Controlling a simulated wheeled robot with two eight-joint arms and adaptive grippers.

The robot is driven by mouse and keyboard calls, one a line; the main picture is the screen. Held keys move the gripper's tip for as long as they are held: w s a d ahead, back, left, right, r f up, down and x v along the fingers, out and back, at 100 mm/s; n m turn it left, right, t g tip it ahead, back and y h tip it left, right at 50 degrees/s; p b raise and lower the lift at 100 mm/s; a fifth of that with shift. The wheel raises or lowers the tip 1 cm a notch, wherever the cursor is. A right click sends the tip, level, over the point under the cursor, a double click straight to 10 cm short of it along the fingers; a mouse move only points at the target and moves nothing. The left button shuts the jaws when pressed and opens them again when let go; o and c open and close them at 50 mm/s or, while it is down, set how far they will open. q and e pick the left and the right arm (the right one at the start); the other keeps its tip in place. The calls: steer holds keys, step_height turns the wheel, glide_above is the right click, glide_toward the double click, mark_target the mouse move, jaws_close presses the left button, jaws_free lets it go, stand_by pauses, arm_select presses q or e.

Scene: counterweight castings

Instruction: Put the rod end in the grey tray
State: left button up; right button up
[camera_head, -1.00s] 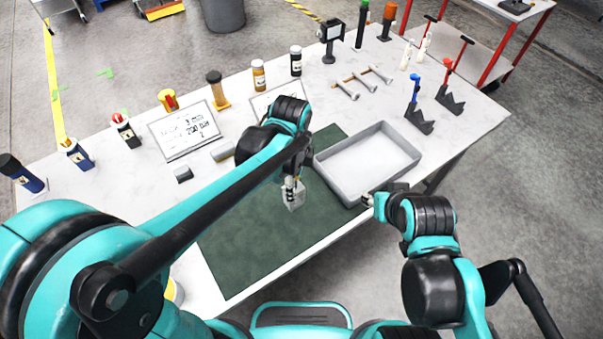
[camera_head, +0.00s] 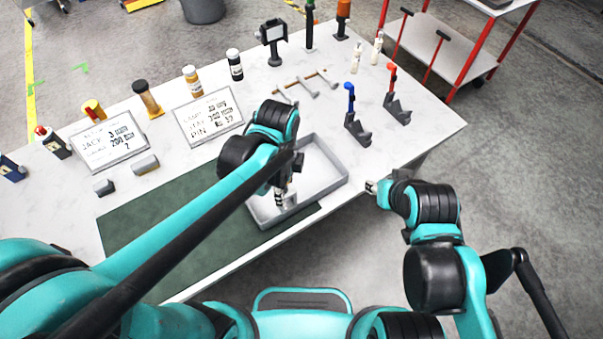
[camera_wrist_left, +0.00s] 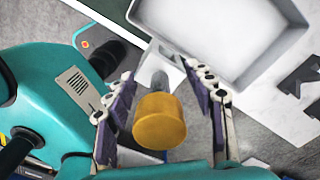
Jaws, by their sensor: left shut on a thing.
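My left gripper (camera_head: 284,197) is shut on the rod end and appears in front of the left part of the grey tray (camera_head: 335,189). In the left wrist view the rod end (camera_wrist_left: 160,121) shows between the fingers as an orange-yellow cylinder with a grey metal part beyond it. The grey tray also shows in the left wrist view (camera_wrist_left: 243,75), past the fingertips; its visible inside is empty. I cannot tell how high the rod end is above it. My right gripper (camera_head: 371,187) is right of the tray, apart from it, and too small to tell open or shut.
A green mat (camera_head: 150,225) lies left of the tray. Label boards (camera_head: 208,115), bottles (camera_head: 235,65) and small grey blocks (camera_head: 145,164) stand to the left.

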arm_select(q)
steer(key=w+a+f+b, duration=0.4)
steer(key=w+a+f, duration=0.4)
steer(key=f, duration=0.2)
steer(key=shift+f, duration=0.4)
steer(key=shift+f+b, duration=0.2)
steer(key=shift+b, duration=0.1)
steer(key=o, duration=1.6)
steer(key=shift+o, duration=0.2)
steer(key=shift+r, duration=0.1)
